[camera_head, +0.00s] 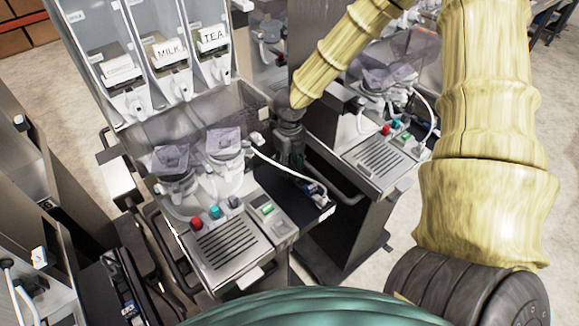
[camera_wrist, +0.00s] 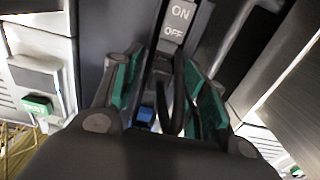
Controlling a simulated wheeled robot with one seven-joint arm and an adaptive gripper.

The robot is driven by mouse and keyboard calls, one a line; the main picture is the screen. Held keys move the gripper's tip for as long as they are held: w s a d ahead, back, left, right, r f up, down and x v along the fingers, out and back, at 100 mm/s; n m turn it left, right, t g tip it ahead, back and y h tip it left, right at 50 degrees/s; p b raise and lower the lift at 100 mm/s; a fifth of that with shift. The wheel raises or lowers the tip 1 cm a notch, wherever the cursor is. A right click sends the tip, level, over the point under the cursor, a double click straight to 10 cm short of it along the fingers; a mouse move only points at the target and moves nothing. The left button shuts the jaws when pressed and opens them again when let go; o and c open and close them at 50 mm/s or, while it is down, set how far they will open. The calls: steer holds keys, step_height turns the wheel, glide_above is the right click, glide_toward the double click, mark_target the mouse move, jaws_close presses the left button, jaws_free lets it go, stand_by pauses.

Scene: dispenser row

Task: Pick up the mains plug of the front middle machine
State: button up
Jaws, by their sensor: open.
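The front middle machine (camera_head: 225,250) has a drip grille, coloured buttons and a dark side shelf. A white cable (camera_head: 275,162) runs from it to a small pale and blue piece (camera_head: 313,188) on the shelf, which looks like the plug; its exact shape is too small to tell. My gripper (camera_head: 291,160) points down above the shelf, left of that piece. In the wrist view, the green-padded fingers of my gripper (camera_wrist: 163,92) are apart. A blue part (camera_wrist: 146,115) and dark cord-like shapes show between them; I cannot tell whether they touch.
An ON/OFF switch (camera_wrist: 178,25) lies just beyond the fingertips. A second machine (camera_head: 375,165) stands to the right with a narrow gap between. MILK and TEA dispensers (camera_head: 168,52) rise at upper left.

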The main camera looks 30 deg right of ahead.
mark_target(290, 163)
steer(key=shift+f, duration=0.2)
jaws_close()
steer(key=shift+r, duration=0.15)
steer(key=shift+r+b, duration=1.2)
steer(key=shift+r, duration=3.75)
steer(key=shift+r+p, duration=1.05)
steer(key=shift+p, duration=0.15)
step_height(290, 163, up, 3)
steer(key=p, duration=0.2)
steer(key=shift+p, duration=0.4)
steer(key=shift+f, duration=0.1)
